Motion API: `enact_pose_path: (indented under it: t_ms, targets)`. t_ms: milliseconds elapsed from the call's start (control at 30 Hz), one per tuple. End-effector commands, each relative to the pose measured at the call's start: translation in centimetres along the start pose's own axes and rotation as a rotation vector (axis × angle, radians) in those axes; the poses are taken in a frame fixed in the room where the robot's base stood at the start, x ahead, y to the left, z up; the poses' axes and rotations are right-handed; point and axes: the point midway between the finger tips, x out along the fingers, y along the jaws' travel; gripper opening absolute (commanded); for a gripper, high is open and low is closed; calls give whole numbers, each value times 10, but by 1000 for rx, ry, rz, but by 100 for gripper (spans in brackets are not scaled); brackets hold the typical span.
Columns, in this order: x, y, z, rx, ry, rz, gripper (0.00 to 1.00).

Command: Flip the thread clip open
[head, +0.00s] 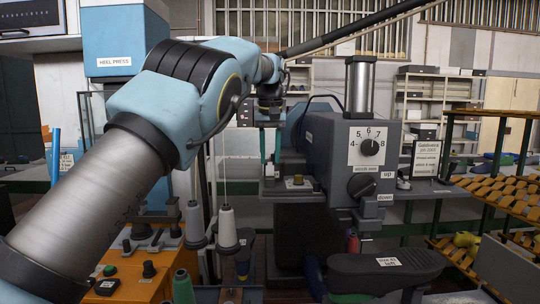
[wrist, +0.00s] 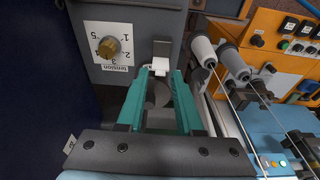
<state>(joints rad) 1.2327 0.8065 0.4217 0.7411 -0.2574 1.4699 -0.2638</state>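My gripper (wrist: 161,76) has two teal fingers, set apart, pointing at the side of a grey machine. A small white tab (wrist: 160,66) on a grey bracket (wrist: 162,48) lies between and just beyond the fingertips. It looks like the thread clip, but I cannot tell for sure, nor whether it is open or closed. I see no clear contact between the fingers and the tab. In the head view my gripper (head: 270,160) points down beside the grey stitching machine (head: 345,150); the clip is not clear there.
A tension dial (wrist: 109,47) sits beside the bracket. Thread cones (wrist: 204,50) with taut threads stand close to the fingers. An orange control box (head: 135,270) is at lower left. A dark shoe-shaped piece (head: 388,268) is at lower right.

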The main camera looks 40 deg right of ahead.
Motion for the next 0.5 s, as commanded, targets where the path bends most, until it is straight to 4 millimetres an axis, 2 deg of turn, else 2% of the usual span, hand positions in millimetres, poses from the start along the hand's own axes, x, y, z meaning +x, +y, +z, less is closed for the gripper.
enact_pose_path:
  t_ms: [100,367,500]
  targets:
    - [0,0,0,0,-1,-1,48]
    - [-1,0,0,0,-1,-1,48]
    - [-13,0,-1,0,2,0,48]
